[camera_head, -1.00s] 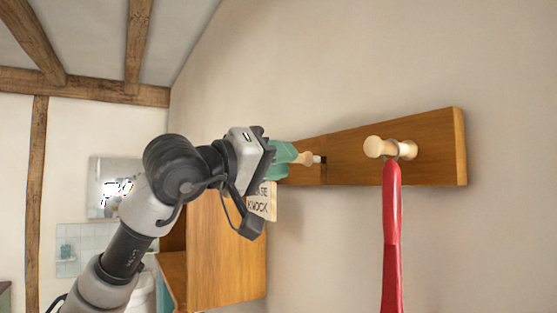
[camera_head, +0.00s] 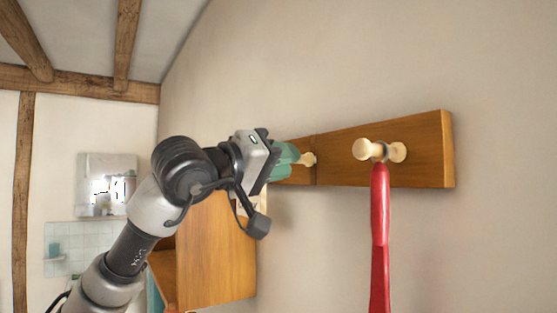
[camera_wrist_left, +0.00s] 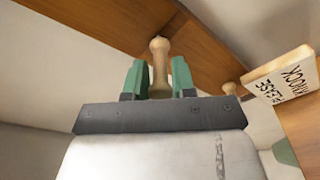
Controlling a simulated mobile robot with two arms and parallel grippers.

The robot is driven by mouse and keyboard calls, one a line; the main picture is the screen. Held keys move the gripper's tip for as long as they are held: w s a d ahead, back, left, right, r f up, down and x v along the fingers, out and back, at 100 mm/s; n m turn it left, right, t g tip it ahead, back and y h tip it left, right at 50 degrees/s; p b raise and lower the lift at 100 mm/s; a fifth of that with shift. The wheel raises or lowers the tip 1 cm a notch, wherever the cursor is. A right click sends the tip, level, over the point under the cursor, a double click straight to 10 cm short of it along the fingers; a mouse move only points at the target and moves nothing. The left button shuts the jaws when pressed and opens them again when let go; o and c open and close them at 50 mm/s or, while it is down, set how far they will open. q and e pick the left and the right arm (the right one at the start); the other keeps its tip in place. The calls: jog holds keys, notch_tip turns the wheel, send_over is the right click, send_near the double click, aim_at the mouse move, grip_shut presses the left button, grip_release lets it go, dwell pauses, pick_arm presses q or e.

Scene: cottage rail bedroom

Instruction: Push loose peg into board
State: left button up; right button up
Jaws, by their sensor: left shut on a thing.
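The wooden peg board (camera_head: 425,150) runs along the wall in the head view. My left gripper (camera_head: 290,157), with green fingers, is at its left part. The fingers are shut on the loose pale peg (camera_head: 309,159), which also shows between them in the left wrist view (camera_wrist_left: 159,62). The peg's visible end meets the board in the head view, with no clear gap; its depth in the hole is hidden. Another pale peg (camera_head: 367,149) stands out from the board at the right. My right gripper is out of view.
A long red thing (camera_head: 380,225) hangs from the right peg. A "please knock" sign (camera_wrist_left: 285,75) is close to the gripper, beside another peg (camera_wrist_left: 232,89). A wooden cabinet (camera_head: 220,250) stands below the gripper.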

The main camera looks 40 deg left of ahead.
pick_arm(q)
jog(key=shift+w+d, duration=0.1)
jog(key=shift+w, duration=0.15)
jog(key=o, duration=0.9)
jog(key=shift+c, duration=0.2)
jog(key=b+v, duration=0.3)
jog(key=v, duration=0.8)
jog(key=shift+w, duration=0.15)
